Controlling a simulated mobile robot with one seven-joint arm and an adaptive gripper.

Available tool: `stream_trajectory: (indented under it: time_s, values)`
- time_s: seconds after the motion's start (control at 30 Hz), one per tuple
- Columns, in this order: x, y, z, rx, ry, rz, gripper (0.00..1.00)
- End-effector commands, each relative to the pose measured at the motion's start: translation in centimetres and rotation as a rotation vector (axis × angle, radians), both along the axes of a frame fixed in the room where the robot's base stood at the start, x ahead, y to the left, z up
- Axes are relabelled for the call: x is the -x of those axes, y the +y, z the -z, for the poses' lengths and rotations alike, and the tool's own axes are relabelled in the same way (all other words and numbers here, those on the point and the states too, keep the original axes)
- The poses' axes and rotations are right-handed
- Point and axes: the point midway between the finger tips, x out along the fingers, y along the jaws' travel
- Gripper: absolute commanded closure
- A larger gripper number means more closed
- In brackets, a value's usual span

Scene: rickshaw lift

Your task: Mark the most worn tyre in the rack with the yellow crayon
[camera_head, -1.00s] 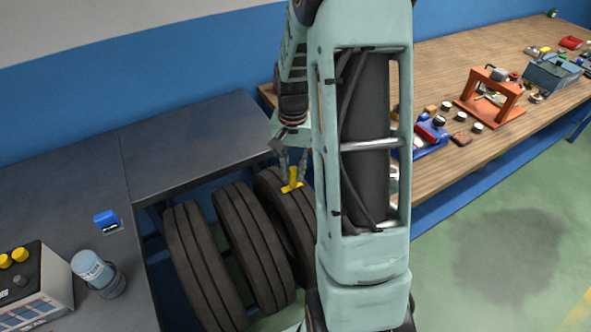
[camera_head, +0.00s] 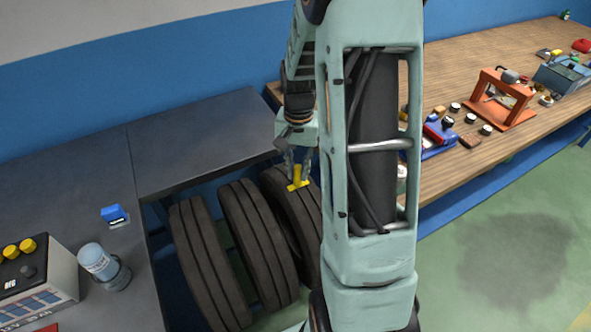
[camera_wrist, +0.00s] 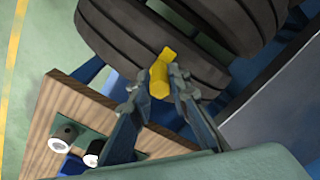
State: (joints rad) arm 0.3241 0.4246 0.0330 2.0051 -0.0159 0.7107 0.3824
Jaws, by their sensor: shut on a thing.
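My gripper (camera_head: 299,165) is shut on the yellow crayon (camera_wrist: 159,80), which also shows in the head view (camera_head: 298,174). The crayon's far end is at the tread of the right tyre (camera_head: 296,215), near its top. A short yellow bar (camera_head: 298,187) lies crosswise there; I cannot tell whether it is a mark or part of the crayon. The middle tyre (camera_head: 258,245) and left tyre (camera_head: 208,265) stand beside it, upright and slightly tilted. My arm hides part of the right tyre. Wear differences are not clear. The wrist view shows a dark tyre (camera_wrist: 130,45) beyond the crayon.
A dark bench (camera_head: 200,145) stands behind and left of the tyres, with a blue block (camera_head: 115,215), a bottle (camera_head: 97,262) and a control box (camera_head: 35,285). A wooden workbench (camera_head: 450,85) with an orange press (camera_head: 505,95) and small parts is at right.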

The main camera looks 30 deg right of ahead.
Motion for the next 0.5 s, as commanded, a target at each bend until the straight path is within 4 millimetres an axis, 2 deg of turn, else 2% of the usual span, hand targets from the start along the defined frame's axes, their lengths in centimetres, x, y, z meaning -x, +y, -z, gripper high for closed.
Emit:
stream_trajectory:
  time_s: [0.33, 0.5]
  values:
    - [-0.01, -0.23, 0.0, 0.0, 0.0, -0.001, 1.0]
    - [-0.04, -0.22, -0.72, 0.001, -0.001, -0.001, 1.0]
